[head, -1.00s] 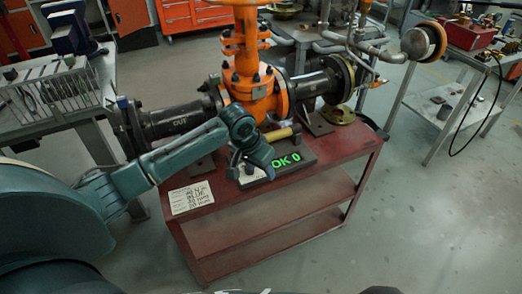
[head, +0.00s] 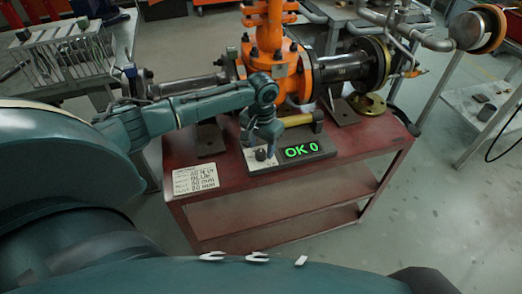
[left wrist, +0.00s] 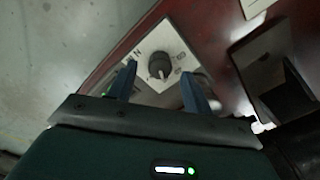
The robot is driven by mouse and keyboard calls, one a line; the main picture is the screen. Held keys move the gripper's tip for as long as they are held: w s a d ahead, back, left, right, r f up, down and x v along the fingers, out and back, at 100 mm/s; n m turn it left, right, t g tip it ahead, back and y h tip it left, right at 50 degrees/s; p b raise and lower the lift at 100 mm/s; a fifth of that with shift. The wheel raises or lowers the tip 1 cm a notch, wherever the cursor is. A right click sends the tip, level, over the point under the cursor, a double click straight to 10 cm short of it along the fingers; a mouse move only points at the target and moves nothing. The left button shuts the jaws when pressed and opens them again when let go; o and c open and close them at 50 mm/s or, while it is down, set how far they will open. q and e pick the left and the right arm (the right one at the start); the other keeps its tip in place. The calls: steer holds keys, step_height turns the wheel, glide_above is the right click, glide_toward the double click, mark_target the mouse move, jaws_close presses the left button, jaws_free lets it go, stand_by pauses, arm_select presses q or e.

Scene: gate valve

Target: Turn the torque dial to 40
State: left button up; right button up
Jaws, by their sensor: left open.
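The torque dial is a dark round knob (left wrist: 159,65) on a pale square plate (left wrist: 160,42), seen in the left wrist view. It also shows small in the head view (head: 261,154), on the left part of a dark box. The box's green display (head: 302,150) reads "OK 0". My left gripper (left wrist: 159,70) is open, with one blue finger on each side of the knob in the left wrist view. I cannot tell how high the fingertips are above the plate. In the head view the left gripper (head: 265,143) points down at the dial. My right gripper is not in view.
The box stands on a red cart (head: 235,186). Behind it are a tool with a yellowish handle (head: 298,120) and the orange valve (head: 268,70) with dark pipes. A written card (head: 195,180) lies at the cart's left front.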

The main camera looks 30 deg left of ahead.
arm_select(q)
steer(key=shift+f, duration=1.05)
